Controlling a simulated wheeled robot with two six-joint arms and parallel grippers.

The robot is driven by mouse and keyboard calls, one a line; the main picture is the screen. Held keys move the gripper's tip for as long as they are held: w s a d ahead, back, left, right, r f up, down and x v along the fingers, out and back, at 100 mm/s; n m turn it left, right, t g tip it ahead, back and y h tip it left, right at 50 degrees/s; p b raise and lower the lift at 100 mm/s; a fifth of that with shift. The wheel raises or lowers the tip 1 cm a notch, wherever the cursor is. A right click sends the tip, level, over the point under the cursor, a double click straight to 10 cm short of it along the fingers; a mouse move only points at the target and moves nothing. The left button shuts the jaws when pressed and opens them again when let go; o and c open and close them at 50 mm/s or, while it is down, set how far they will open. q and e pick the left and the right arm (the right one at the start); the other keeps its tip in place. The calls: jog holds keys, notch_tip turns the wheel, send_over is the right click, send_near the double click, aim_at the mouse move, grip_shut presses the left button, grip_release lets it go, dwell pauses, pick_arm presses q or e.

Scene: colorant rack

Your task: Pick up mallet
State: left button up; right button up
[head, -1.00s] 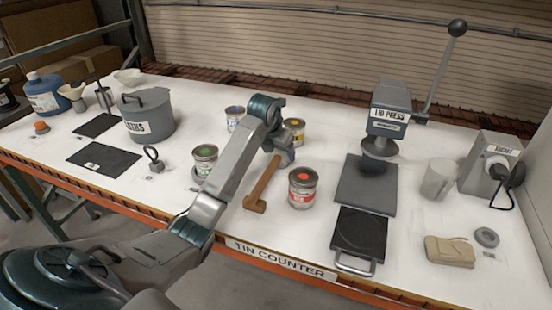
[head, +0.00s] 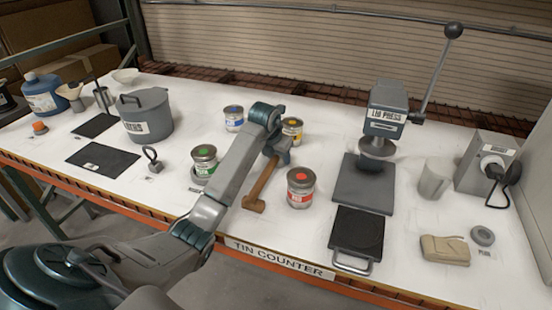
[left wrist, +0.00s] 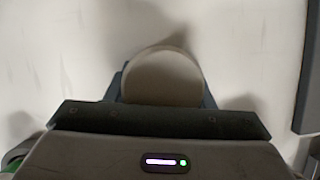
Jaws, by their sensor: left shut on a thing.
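The mallet (head: 263,184) has a brown wooden shaft and a short brown end piece near the front. It lies slanted on the white counter, or just above it; I cannot tell which. My left gripper (head: 277,157) is at its far end, shut on it. The jaws are partly hidden by my own wrist in the head view. In the left wrist view, a round beige-grey surface (left wrist: 163,78) shows close up beyond the gripper body; I cannot tell which part it is. My right gripper is not in view.
A red-label tin (head: 300,188) stands close right of the mallet. A green-label tin (head: 204,161) is left of my forearm. Blue-label (head: 234,119) and yellow-label (head: 292,131) tins stand behind. The lid press (head: 387,110) is to the right. The counter's front edge is near.

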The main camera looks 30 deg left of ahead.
aim_at(267, 173)
pick_arm(q)
jog(key=shift+r, duration=0.2)
jog(key=shift+r+b, duration=0.25)
jog(key=shift+b, duration=0.05)
notch_tip(267, 173, up, 2)
jog(key=shift+r+b, duration=0.1)
jog(key=shift+b, duration=0.55)
jog(key=s+b, duration=0.1)
jog(key=s, duration=0.3)
jog(key=s+r+b, duration=0.1)
jog(key=s, duration=0.4)
jog(key=s+b, duration=0.2)
jog(key=s, duration=0.3)
jog(key=shift+s+d+r, duration=0.15)
jog(key=shift+s+r, duration=0.05)
jog(key=shift+r, duration=0.1)
jog(key=shift+s+r, duration=0.15)
jog(key=shift+s, duration=0.6)
jog(key=shift+s+d, duration=0.1)
